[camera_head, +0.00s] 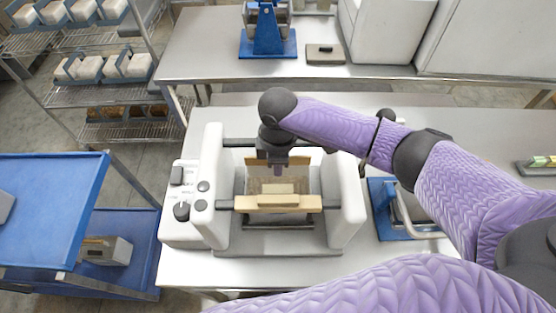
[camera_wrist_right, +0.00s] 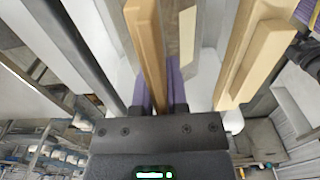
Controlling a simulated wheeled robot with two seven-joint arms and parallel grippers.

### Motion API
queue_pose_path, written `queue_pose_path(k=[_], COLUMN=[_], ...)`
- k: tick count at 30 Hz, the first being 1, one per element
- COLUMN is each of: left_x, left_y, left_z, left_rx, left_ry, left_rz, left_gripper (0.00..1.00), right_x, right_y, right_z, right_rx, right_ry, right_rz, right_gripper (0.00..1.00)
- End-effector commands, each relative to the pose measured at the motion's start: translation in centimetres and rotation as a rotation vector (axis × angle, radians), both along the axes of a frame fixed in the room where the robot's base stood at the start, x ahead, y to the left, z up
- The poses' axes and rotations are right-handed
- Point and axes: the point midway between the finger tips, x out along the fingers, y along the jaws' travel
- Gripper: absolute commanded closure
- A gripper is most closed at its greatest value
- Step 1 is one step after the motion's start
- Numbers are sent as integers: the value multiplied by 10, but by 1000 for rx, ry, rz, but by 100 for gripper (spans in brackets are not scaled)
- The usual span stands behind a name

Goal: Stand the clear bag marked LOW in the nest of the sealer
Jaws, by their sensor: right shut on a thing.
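The white sealer (camera_head: 212,165) stands on the bench in the middle of the head view. Its tan bars (camera_head: 278,203) cross the front of its nest, and they also show in the wrist view (camera_wrist_right: 246,55). My right gripper (camera_head: 278,168) points down between the sealer's white side housings, behind the front bar. The label's word cannot be read. The bag's bottom is hidden, so I cannot tell whether it touches the nest floor. My left gripper is not in view.
A blue-based device (camera_head: 385,205) stands close to the sealer's right. A blue cart (camera_head: 50,190) is at the left, with wire shelves (camera_head: 100,95) behind it. A rear bench (camera_head: 200,50) holds a blue stand (camera_head: 267,42). The bench front edge is clear.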

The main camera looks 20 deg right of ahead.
Motion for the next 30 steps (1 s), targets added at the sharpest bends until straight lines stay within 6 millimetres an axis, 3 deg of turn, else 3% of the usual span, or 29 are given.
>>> queue_pose_path(k=[6,7,12,20,23,30], left_x=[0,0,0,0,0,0], left_y=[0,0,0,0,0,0], left_z=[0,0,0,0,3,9], left_rx=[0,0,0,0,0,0], left_ry=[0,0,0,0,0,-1], left_rz=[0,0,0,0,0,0], left_gripper=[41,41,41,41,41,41], right_x=[1,1,0,0,1,1], right_y=[0,0,0,0,0,0], right_z=[0,0,0,1,18,78], right_rx=[1,1,1,-1,0,0], right_ry=[-2,-2,-1,1,-2,-4], right_rz=[0,0,0,0,2,2], right_gripper=[100,79,43,42,42,42])
